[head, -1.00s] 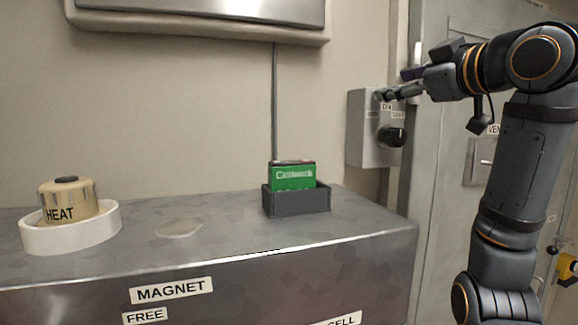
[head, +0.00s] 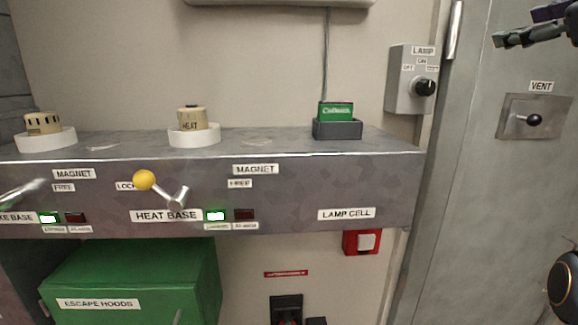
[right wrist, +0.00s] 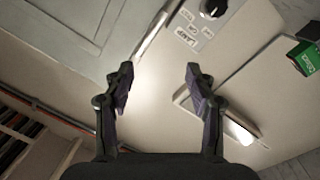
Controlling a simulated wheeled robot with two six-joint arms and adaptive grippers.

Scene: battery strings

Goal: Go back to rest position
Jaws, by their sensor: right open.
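My right gripper (head: 528,38) shows at the top right edge of the head view, in front of the grey door. In the right wrist view (right wrist: 158,85) its two fingers are spread apart with nothing between them. It is clear of the lamp switch box (head: 412,80), which has a black knob (head: 425,88). The box also shows at the top of the right wrist view (right wrist: 192,38). The green battery (head: 337,111) sits in a dark holder (head: 338,130) on the grey bench. My left gripper is out of view.
The grey bench (head: 290,180) carries two white rings with beige pieces, one marked HEAT (head: 192,119). A yellow-knobbed lever (head: 145,181) stands out from its front. A green escape hoods box (head: 135,275) is below. A vent lever (head: 533,119) is on the door at right.

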